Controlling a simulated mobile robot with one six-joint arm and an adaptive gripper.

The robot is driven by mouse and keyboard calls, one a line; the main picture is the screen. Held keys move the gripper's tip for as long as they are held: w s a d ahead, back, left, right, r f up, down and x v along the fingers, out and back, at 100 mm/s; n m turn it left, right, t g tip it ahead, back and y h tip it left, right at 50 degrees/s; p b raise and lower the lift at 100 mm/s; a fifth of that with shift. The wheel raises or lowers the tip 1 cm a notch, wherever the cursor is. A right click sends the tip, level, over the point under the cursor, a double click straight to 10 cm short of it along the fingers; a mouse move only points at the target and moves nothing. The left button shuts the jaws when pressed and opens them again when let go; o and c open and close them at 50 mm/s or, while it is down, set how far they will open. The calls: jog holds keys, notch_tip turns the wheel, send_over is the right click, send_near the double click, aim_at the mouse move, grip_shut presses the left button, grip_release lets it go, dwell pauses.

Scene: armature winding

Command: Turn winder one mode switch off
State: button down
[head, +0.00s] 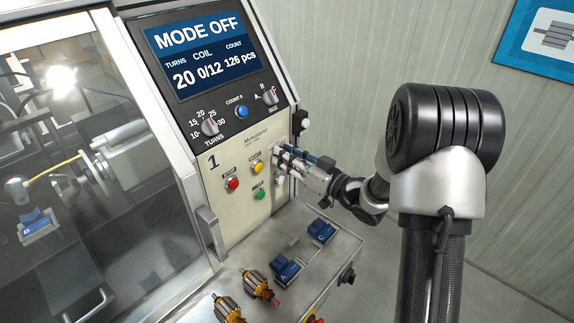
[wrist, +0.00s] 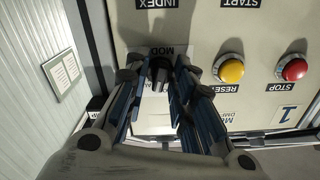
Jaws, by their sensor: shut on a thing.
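Winder one's panel (head: 232,163) bears a "1". Its screen (head: 204,48) reads MODE OFF, TURNS 20, COIL 0/12, COUNT 126 pcs. In the head view my gripper (head: 285,158) is at the panel's right edge and hides the mode switch there. In the wrist view, which shows the panel upside down, the black mode switch knob (wrist: 157,72) sits below a partly covered MOD label. My gripper's blue-and-black fingers (wrist: 160,80) lie on both sides of the knob and are shut on it.
Stop (head: 232,184), reset (head: 257,167) and start (head: 259,194) buttons sit close to the gripper on the panel. The shelf below holds armatures (head: 257,285) and blue holders (head: 285,270).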

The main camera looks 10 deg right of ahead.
jog(key=shift+f+n+b, duration=0.1)
jog(key=shift+n+b, duration=1.15)
jog(key=shift+n, duration=0.05)
jog(key=c, duration=1.7)
grip_release()
jog(key=v, duration=1.2)
